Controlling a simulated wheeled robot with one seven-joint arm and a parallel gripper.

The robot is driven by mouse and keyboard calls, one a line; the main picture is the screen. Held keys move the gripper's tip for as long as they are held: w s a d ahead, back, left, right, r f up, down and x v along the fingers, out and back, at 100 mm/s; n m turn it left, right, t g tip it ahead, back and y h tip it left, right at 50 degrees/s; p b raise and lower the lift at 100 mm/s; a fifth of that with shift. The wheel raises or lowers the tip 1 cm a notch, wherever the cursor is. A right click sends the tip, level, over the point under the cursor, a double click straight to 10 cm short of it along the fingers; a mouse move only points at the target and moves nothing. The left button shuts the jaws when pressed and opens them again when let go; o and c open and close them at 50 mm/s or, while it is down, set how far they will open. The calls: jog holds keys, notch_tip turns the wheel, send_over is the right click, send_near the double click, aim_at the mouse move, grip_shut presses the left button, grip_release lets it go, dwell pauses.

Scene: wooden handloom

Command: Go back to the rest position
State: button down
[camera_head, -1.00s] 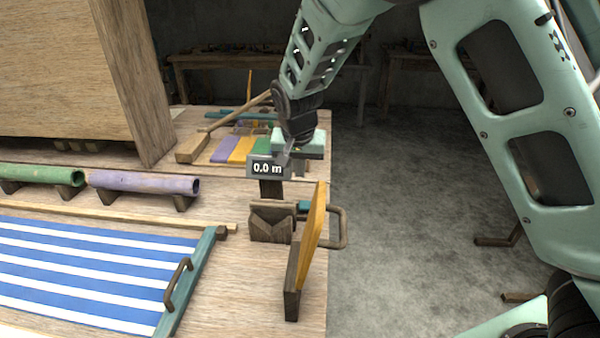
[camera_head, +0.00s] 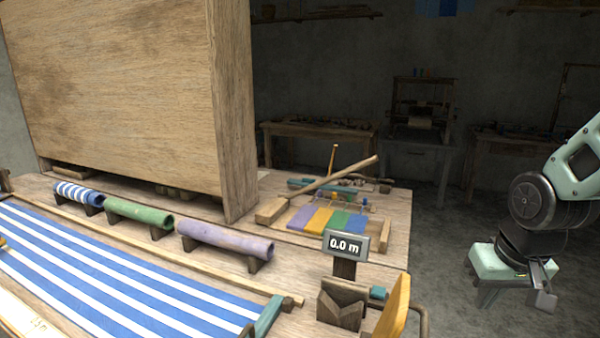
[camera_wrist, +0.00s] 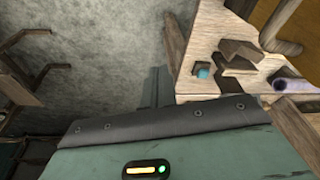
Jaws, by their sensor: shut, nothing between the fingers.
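My gripper (camera_head: 543,290) hangs at the right of the head view, beyond the table's right edge, over the grey floor. It is shut and holds nothing. The wooden loom table (camera_head: 390,215) lies to its left, with a clear gap between them. In the wrist view, my gripper's housing fills the lower part, with bare floor (camera_wrist: 100,60) at the left and the table corner (camera_wrist: 205,50) at the upper right.
The table holds blue-and-white striped cloth (camera_head: 110,265), a purple roll (camera_head: 225,240), a green roll (camera_head: 138,217), a striped roll (camera_head: 78,193) and a "0.0 m" display (camera_head: 345,243). A tall wooden panel (camera_head: 120,90) stands behind. Workbenches (camera_head: 315,130) line the back.

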jog(key=s+a+r+n+g, duration=0.2)
jog(key=s+a+n, duration=0.6)
jog(key=s+a, duration=0.9)
jog(key=shift+g+y, duration=0.3)
